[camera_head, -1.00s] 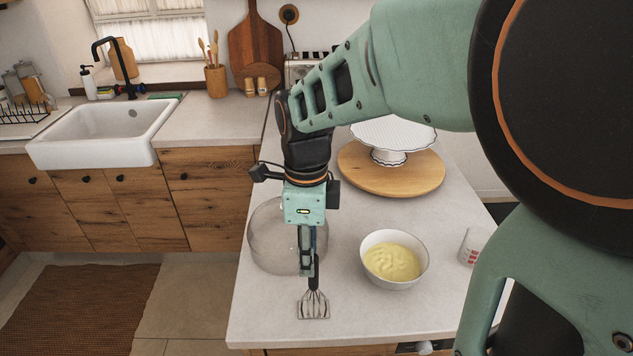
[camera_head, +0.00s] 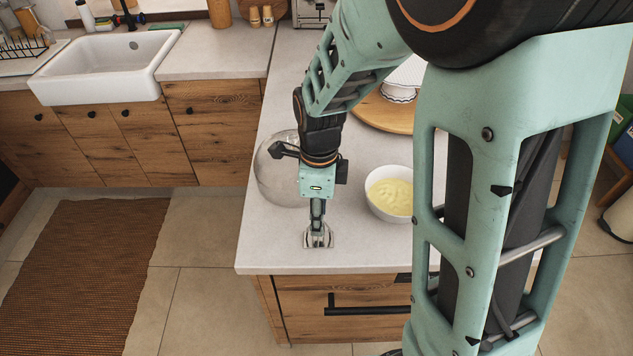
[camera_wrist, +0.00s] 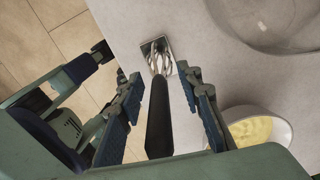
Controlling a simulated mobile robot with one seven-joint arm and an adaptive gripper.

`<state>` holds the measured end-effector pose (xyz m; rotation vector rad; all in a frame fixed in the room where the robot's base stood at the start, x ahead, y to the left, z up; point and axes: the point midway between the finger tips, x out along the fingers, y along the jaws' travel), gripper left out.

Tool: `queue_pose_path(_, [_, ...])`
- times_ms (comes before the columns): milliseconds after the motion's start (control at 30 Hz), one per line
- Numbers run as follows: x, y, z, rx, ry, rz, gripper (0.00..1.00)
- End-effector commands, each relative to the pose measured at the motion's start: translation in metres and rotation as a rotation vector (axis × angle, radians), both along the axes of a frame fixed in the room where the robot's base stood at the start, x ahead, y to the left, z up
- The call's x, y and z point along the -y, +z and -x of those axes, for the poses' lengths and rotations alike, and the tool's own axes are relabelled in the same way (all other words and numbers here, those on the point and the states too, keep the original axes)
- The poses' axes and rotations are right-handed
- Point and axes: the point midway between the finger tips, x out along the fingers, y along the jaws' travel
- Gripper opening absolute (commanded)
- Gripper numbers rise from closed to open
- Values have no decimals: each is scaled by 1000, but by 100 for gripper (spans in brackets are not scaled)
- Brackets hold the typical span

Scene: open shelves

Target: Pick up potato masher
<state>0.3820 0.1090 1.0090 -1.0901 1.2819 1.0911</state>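The potato masher has a black handle (camera_wrist: 159,125) and a shiny metal head (camera_wrist: 157,52). In the head view its head (camera_head: 319,238) shows at the counter near the front edge, just below my gripper (camera_head: 317,218), and its handle is mostly hidden. In the wrist view the handle lies between the two blue-padded fingers of my gripper (camera_wrist: 160,108). A gap shows on each side of the handle, so the fingers are open around it. The masher's head points away from my gripper, beyond the fingertips.
A white bowl of yellow mash (camera_head: 389,193) stands right of my gripper. A clear glass bowl (camera_head: 276,178) is close on the left. A cake stand (camera_head: 402,88) on a wooden board is behind. The counter's front edge (camera_head: 340,270) is near; bare counter lies at front left.

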Motion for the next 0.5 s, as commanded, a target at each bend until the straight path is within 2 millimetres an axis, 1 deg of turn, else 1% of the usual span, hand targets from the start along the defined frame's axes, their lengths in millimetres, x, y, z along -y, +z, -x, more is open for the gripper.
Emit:
queue_pose_path(67, [0, -3, 0, 0, 0, 0, 33])
queue_pose_path(267, [0, -3, 0, 1, 0, 0, 32])
queue_pose_path(500, [0, -3, 0, 1, 0, 0, 6])
